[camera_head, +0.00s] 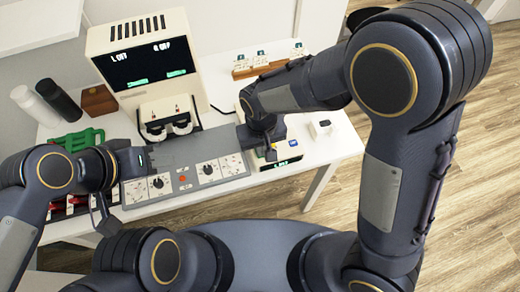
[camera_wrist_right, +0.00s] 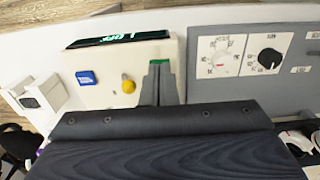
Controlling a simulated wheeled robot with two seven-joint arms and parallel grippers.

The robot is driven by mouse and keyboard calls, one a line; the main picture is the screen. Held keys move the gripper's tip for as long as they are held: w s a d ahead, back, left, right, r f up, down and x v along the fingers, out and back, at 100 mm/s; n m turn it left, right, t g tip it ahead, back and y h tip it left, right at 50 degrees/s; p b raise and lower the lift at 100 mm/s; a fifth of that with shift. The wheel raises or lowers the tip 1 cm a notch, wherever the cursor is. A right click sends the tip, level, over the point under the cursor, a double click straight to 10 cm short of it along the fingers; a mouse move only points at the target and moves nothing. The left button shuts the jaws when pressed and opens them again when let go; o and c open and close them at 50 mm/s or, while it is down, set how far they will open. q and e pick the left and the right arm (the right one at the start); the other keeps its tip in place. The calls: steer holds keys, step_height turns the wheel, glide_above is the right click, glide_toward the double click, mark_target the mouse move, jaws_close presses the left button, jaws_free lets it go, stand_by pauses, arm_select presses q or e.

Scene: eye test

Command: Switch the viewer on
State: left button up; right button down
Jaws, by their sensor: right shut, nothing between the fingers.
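The viewer (camera_head: 148,55) is a white cabinet with a black screen at the back of the table. Its screen reads L OFF and R OFF above two green patches, and white eyepieces sit in front. A white box (camera_head: 253,164) at the table's right has a lit display (camera_wrist_right: 120,38), a yellow knob (camera_wrist_right: 128,86) and a blue button (camera_wrist_right: 86,78). My right gripper (camera_wrist_right: 160,68) is shut and empty, its fingertips over the box beside the yellow knob; contact cannot be told. My left gripper (camera_head: 142,159) is by the left end of the grey console; its fingers are unclear.
The grey console (camera_head: 180,150) has several dials and runs between my grippers. Green-handled item (camera_head: 75,140), white bottle (camera_head: 32,103), black bottle (camera_head: 58,98) and brown block (camera_head: 98,100) stand at left. A wooden rack (camera_head: 250,69) is behind. A small white item (camera_head: 322,127) lies right.

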steer(key=shift+f, duration=0.4)
steer(key=shift+r, duration=0.1)
steer(key=shift+r+p, duration=2.65)
steer(key=shift+r, duration=0.85)
steer(key=s+d+r+m+t+y, duration=0.1)
steer(key=s+d+r+m+y, duration=0.25)
steer(key=d+r, duration=0.75)
steer(key=s+d+r+m+t, duration=0.1)
steer(key=s+d+r+t, duration=0.2)
steer(key=s+d, duration=0.5)
steer(key=shift+s+d+m+t, duration=0.15)
steer(key=shift+d+m+t, duration=0.2)
steer(key=shift+d+t, duration=0.45)
